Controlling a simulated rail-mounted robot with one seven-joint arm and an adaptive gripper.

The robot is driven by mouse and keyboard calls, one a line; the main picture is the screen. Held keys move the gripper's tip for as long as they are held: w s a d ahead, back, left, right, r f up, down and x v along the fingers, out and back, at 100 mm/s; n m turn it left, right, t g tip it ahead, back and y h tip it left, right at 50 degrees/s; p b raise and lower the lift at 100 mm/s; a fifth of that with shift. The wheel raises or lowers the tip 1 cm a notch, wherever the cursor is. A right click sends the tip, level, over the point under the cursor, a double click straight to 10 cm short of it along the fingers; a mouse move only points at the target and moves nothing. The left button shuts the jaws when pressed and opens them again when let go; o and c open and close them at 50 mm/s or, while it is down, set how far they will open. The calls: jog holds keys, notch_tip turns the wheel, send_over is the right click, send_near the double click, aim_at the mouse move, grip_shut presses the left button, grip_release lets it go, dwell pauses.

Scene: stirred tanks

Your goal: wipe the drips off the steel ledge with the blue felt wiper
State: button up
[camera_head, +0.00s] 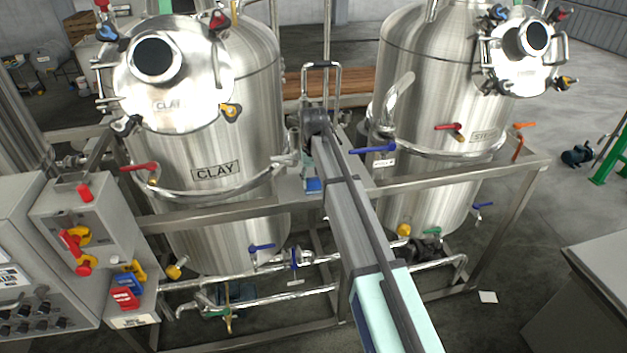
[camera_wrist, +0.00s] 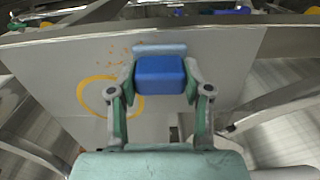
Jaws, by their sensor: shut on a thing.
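The blue wiper (camera_wrist: 160,76) is a blue block with a paler blue pad along its far edge. My gripper (camera_wrist: 158,82) is shut on the block, with one finger on each side. The wiper is over the grey steel ledge (camera_wrist: 215,55); I cannot tell whether the pad touches it. Small orange drips (camera_wrist: 122,48) are scattered on the ledge just left of the pad, and some may be hidden under the wiper. In the head view the wiper (camera_head: 313,185) shows small between the two tanks, beside my arm, which hides much of the ledge.
A yellow-orange ring (camera_wrist: 80,94) is on the ledge left of the wiper. The CLAY tank (camera_head: 215,205) stands left of my arm, another steel tank (camera_head: 420,90) right. A blue-handled valve (camera_head: 373,149) is close to my arm. Steel frame rails (camera_head: 455,174) run around them.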

jog(key=shift+w+d, duration=0.3)
jog(key=shift+d, duration=0.55)
jog(key=shift+w+d, duration=0.25)
jog(key=shift+d, duration=0.55)
jog(key=shift+w+d+f+p, duration=0.15)
jog(key=shift+w+d, duration=0.15)
jog(key=shift+d, duration=0.6)
jog(key=shift+w+d+r+p, duration=0.15)
jog(key=shift+w+d, duration=0.1)
jog(key=shift+d, duration=0.6)
